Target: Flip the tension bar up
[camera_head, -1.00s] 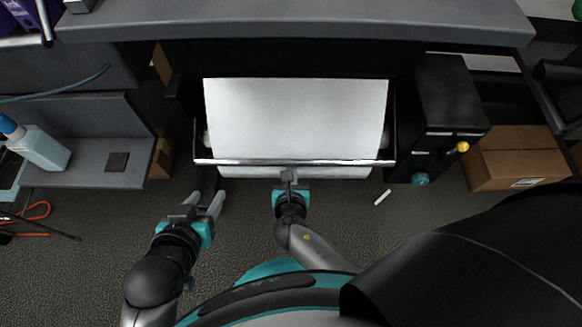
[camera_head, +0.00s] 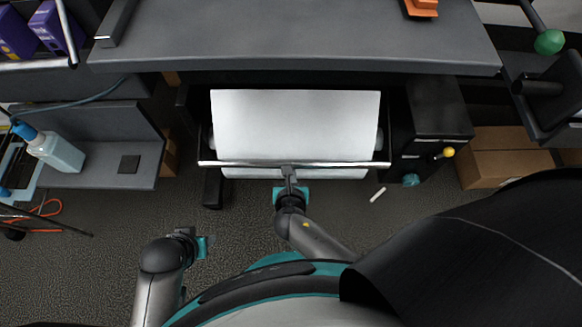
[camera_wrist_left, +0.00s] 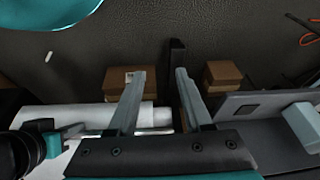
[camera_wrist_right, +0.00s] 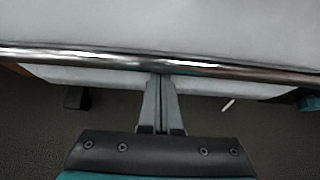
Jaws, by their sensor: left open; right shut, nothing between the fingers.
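The tension bar (camera_head: 340,164) is a thin shiny metal rod across the front of the white film roll (camera_head: 295,125). In the right wrist view the bar (camera_wrist_right: 90,58) runs across the whole picture. My right gripper (camera_head: 288,170) is shut and empty, with its fingertips at the middle of the bar. In the right wrist view its fingertips (camera_wrist_right: 161,76) lie at the bar's lower edge; I cannot tell whether they touch. My left gripper (camera_head: 203,246) is away from the bar at the lower left. Its fingers (camera_wrist_left: 160,73) are spread and empty in the left wrist view.
A grey worktop (camera_head: 290,40) overhangs the roll. A black side housing (camera_head: 435,125) with a yellow-tipped lever (camera_head: 447,152) stands right of it. A low grey shelf (camera_head: 100,165) with a spray bottle (camera_head: 55,150) is at left. A white stick (camera_head: 377,194) lies on the floor.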

